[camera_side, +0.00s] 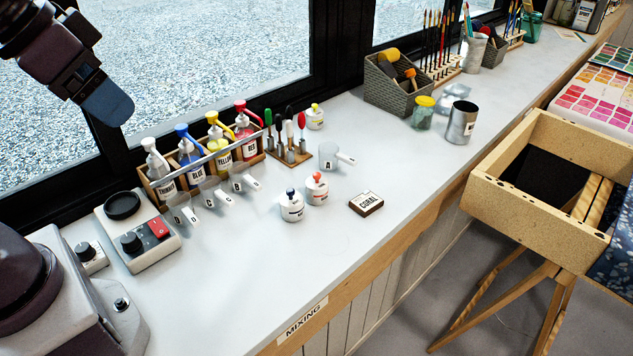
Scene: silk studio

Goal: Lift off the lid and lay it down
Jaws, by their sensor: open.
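Several small white lidded jars are on the pale counter. One has a dark blue knob (292,205) and one beside it has an orange-red knob (317,187). A third jar with a yellow-green knob (315,116) stands farther back by the window. The lids appear to sit on their jars. My gripper (108,107) is at the upper left, high above the counter and well apart from the jars. It is open and seems empty; its fingers overlap from this side.
A wooden rack of pump bottles (200,155) with clear handled cups (213,192) stands at left. A stirrer stand (290,152), measuring cup (330,156), CORAL block (366,203) and metal can (461,122) are around the jars.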

